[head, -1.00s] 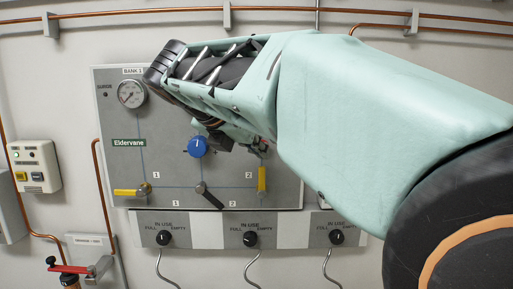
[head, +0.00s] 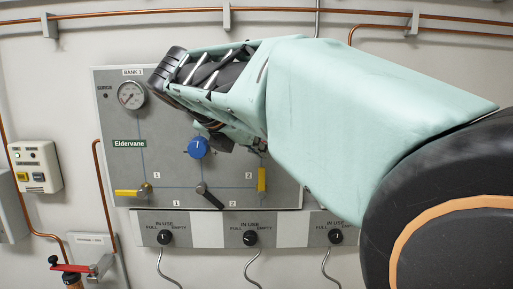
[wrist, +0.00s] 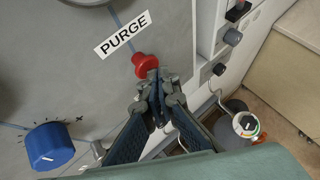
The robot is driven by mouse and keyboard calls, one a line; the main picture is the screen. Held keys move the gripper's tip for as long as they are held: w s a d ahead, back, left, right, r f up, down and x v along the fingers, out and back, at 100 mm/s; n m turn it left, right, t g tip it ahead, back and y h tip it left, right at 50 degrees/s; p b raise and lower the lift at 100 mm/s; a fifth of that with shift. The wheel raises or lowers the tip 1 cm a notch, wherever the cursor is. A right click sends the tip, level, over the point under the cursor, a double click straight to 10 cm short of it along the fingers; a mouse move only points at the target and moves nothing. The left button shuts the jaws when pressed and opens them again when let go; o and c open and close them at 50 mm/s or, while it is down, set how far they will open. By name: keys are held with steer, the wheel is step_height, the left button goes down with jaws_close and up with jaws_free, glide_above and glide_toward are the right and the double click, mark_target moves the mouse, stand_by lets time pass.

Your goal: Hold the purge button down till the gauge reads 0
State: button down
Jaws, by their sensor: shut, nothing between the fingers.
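The red purge button (wrist: 146,65) sticks out of the grey panel beside the white PURGE label (wrist: 121,35) in the wrist view. My gripper (wrist: 154,82) is shut and empty, its fingertips at the lower edge of the button in the picture. I cannot tell whether they touch it. In the head view my arm hides the button. A round gauge (head: 131,95) sits at the panel's upper left in the head view; its needle is too small to read. A gauge face (wrist: 85,2) is cut off at the top of the wrist view.
A blue knob (head: 198,147) stands out from the panel (head: 120,170), and also shows in the wrist view (wrist: 49,147). Yellow-handled (head: 128,193) and black-handled (head: 210,197) valves sit lower. Black knobs (head: 165,237) line the strip below. A red-handled valve (head: 70,268) is at lower left.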

steer(key=shift+w+p, duration=0.45)
stand_by(1.5)
stand_by(4.2)
steer(key=shift+s, duration=0.95)
steer(key=shift+s+f+b, duration=0.1)
steer(key=shift+b, duration=0.2)
steer(key=s, duration=0.4)
steer(key=shift+s+b, duration=0.35)
steer(key=shift+s, duration=0.05)
